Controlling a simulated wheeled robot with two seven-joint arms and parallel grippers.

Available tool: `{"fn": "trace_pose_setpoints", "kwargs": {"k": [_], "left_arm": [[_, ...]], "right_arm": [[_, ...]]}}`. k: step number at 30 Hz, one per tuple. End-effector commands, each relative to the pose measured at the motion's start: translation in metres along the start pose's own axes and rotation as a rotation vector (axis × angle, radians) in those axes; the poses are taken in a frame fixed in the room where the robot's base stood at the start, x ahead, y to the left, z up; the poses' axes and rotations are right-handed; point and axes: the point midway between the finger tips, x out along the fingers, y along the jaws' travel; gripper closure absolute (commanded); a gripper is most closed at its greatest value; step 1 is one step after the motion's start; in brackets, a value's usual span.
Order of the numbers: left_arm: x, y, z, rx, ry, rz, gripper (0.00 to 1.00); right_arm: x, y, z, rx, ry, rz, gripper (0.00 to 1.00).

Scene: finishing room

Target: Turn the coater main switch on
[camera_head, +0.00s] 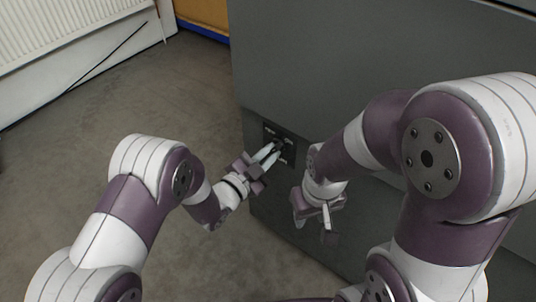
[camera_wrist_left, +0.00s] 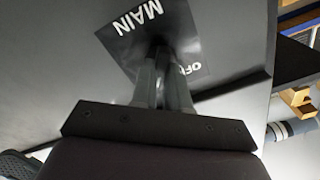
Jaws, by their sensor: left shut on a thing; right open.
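The coater is a large dark grey cabinet (camera_head: 330,60). A small black switch plate (camera_head: 268,129) sits on its front face. In the left wrist view the plate (camera_wrist_left: 120,45) reads "MAIN" and, partly hidden, "OF". My left gripper (camera_head: 274,151) reaches the plate with its fingers shut on the main switch handle. The fingers (camera_wrist_left: 163,72) hide most of the handle in the left wrist view, so its exact angle cannot be told. My right gripper (camera_head: 313,218) is open and empty, in front of the cabinet to the right of the plate.
Bare grey floor (camera_head: 150,100) lies left of the cabinet. A white radiator (camera_head: 70,35) stands at the upper left, and a yellow panel with a blue lower edge (camera_head: 203,12) stands behind. My right arm is close to the cabinet front.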

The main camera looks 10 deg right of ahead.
Motion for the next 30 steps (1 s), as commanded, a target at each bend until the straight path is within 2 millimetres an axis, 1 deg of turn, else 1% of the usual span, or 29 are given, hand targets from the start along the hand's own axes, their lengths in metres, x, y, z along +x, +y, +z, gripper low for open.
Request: {"fn": "trace_pose_setpoints", "kwargs": {"k": [6, 12, 27, 28, 29, 30], "left_arm": [[-0.0003, 0.001, 0.0006, 0.099, -0.001, 0.001, 1.0], [-0.0005, 0.0012, 0.0006, 0.146, -0.001, 0.002, 1.0], [-0.0004, 0.0012, 0.0005, 0.16, -0.001, 0.002, 1.0], [-0.0004, 0.0013, 0.0005, 0.16, -0.001, 0.002, 0.75], [-0.0004, 0.0012, 0.0005, 0.16, -0.001, 0.002, 0.66], [-0.0004, 0.0011, 0.0005, 0.16, -0.001, 0.002, 0.6]], "right_arm": [[0.0021, 0.0, 0.0003, 0.0, 0.0, 0.0, 0.57], [0.0027, 0.0, 0.0003, 0.0, 0.0, 0.0, 0.57], [0.0028, 0.0, 0.0003, 0.0, 0.0, 0.0, 0.57], [0.0028, 0.0, 0.0003, 0.0, 0.0, 0.0, 0.57], [0.0028, 0.0, 0.0003, 0.0, 0.0, 0.0, 0.57], [0.0028, 0.0, 0.0003, 0.0, 0.0, 0.0, 0.57]]}}
